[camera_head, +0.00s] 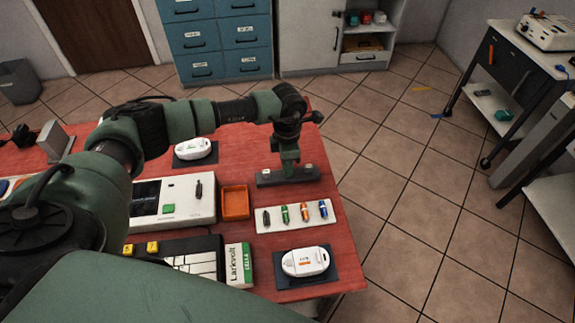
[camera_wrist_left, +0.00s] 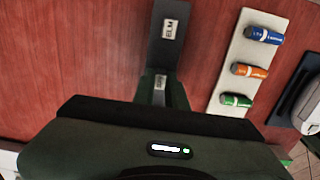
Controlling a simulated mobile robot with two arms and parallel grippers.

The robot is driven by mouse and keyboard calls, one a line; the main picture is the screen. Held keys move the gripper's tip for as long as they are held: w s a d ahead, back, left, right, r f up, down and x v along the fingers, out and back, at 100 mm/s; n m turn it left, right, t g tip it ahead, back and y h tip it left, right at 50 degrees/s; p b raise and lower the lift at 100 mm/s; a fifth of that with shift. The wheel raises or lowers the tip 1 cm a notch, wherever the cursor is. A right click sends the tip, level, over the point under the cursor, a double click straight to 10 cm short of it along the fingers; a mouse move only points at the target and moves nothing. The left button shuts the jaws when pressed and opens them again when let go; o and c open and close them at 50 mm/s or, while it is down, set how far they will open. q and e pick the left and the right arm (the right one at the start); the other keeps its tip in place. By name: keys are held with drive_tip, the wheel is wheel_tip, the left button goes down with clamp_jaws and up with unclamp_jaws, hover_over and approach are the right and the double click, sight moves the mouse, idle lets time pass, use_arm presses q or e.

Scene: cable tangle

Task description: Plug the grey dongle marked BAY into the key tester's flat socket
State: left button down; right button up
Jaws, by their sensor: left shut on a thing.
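My left gripper (camera_head: 288,167) is low over a long dark rack (camera_head: 288,179) on the red table. It is shut on a small grey dongle (camera_wrist_left: 159,83) at the rack's middle; its label is too small to read, so I cannot tell whether it is BAY. A grey dongle labelled ELM (camera_wrist_left: 170,28) sits at the rack's right end, also in the head view (camera_head: 309,167). Another light grey dongle (camera_head: 265,172) is at the left end. The white key tester (camera_head: 178,212) stands to the left, with a small dark upright piece (camera_head: 198,190); its flat socket cannot be made out.
An orange tray (camera_head: 235,203) stands between tester and rack. A white strip (camera_head: 275,212) holds several coloured sticks in front of the rack. White rounded devices lie on dark mats behind (camera_head: 195,149) and in front (camera_head: 305,262). A Larkvolt box (camera_head: 239,265) stands beside a keypad.

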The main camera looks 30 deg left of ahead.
use_arm(q)
drive_tip(key=shift+r, duration=0.3)
drive_tip(key=shift+r+p, duration=0.9)
drive_tip(key=shift+r, duration=0.4)
